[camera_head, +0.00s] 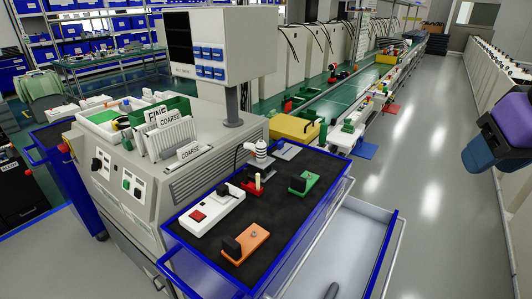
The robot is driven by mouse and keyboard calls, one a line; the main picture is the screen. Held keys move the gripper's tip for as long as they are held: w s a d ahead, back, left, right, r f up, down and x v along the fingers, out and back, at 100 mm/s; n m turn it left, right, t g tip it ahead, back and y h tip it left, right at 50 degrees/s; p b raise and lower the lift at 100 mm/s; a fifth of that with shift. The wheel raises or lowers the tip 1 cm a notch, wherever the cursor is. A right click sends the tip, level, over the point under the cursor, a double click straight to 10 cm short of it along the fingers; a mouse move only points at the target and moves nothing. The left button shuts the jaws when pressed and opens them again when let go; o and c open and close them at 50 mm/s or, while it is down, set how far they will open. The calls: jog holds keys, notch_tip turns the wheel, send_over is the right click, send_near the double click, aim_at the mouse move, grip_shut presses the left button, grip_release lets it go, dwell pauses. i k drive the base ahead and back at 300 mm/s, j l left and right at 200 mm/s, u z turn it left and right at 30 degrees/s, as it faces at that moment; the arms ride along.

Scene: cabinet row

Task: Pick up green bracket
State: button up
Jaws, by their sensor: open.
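The green bracket (310,182) lies on the black top of the blue-framed cart (225,212), towards its right side. It has a flat green base, and a black block stands at its left end. Nothing covers it from this view. My gripper cannot be made out in this view. A small dark rounded piece shows at the bottom edge, too little of it to identify.
On the same top are an orange bracket (252,240), a white box with a red switch (211,212), a red piece (252,188) and a white-and-black coil-like part (261,152). A grey machine (128,170) stands left. A lower tray (345,245) extends right. The right aisle floor is clear.

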aim_at(300, 185)
jog(key=k+j+z, duration=0.1)
jog(key=j, duration=0.35)
jog(key=k+j+z, duration=0.1)
jog(key=j, duration=0.4)
jog(key=k+j+z, duration=0.1)
jog(key=j, duration=0.35)
jog(key=k+j+z, duration=0.1)
jog(key=k+j, duration=0.15)
jog(key=j, duration=0.15)
jog(key=k+j+z, duration=0.1)
jog(key=j, duration=0.35)
jog(key=k+j+z, duration=0.1)
jog(key=k+j, duration=0.2)
jog(key=k+j+z, duration=0.1)
jog(key=j, duration=0.35)
jog(key=i+l+u, duration=0.2)
jog(key=i+l, duration=0.25)
jog(key=l, duration=0.2)
jog(key=i+l+u, duration=0.2)
jog(key=i+l, duration=0.15)
jog(key=l, duration=0.3)
jog(key=i+l+u, duration=0.1)
jog(key=l, duration=0.3)
jog(key=i+l+u, duration=0.1)
jog(key=i+l, duration=0.15)
jog(key=i+l+u, duration=0.1)
jog(key=l, duration=0.4)
